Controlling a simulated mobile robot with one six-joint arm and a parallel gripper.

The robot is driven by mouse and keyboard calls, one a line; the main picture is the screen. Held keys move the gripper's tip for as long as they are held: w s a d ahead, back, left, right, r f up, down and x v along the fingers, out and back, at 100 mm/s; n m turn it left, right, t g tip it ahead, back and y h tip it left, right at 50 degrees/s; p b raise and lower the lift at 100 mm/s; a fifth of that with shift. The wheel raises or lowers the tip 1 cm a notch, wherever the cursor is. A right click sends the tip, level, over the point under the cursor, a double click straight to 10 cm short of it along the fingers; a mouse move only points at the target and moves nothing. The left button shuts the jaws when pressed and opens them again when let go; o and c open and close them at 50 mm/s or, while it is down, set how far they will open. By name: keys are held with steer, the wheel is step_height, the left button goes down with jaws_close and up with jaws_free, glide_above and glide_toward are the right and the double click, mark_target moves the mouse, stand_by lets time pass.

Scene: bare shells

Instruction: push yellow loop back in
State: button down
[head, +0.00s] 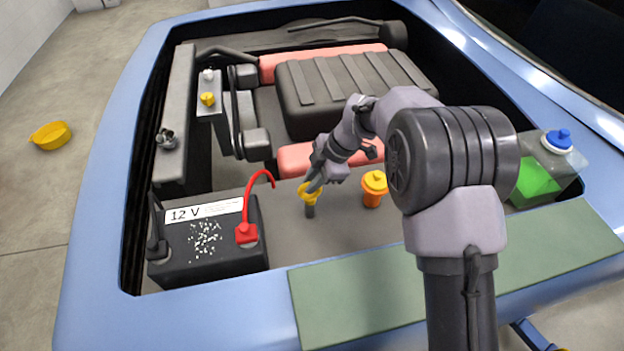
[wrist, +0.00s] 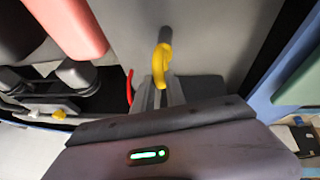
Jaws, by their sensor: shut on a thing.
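The yellow loop (head: 305,197) stands above a short dark grey tube (head: 310,211) in the engine bay, between the battery and the orange filler. In the wrist view the yellow loop (wrist: 161,62) is at the fingertips, with the grey tube end (wrist: 165,35) just beyond it. My gripper (head: 314,187) is shut on the loop from above; its fingers (wrist: 160,92) partly cover it. How far the loop's stem sits in the tube is hidden.
A black 12 V battery (head: 207,240) with a red cable (head: 258,190) stands to the left. The orange filler with a yellow cap (head: 374,188) is close on the right. The engine block (head: 350,95) lies behind. A green mat (head: 350,290) covers the front edge.

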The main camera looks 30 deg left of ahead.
steer(key=shift+s+d+f, duration=0.1)
steer(key=shift+f, duration=0.25)
steer(key=c, duration=1.4)
jaws_free()
steer(key=shift+f, duration=0.1)
steer(key=p+v, duration=0.5)
steer(key=v, duration=1.2)
steer(key=shift+r, duration=0.3)
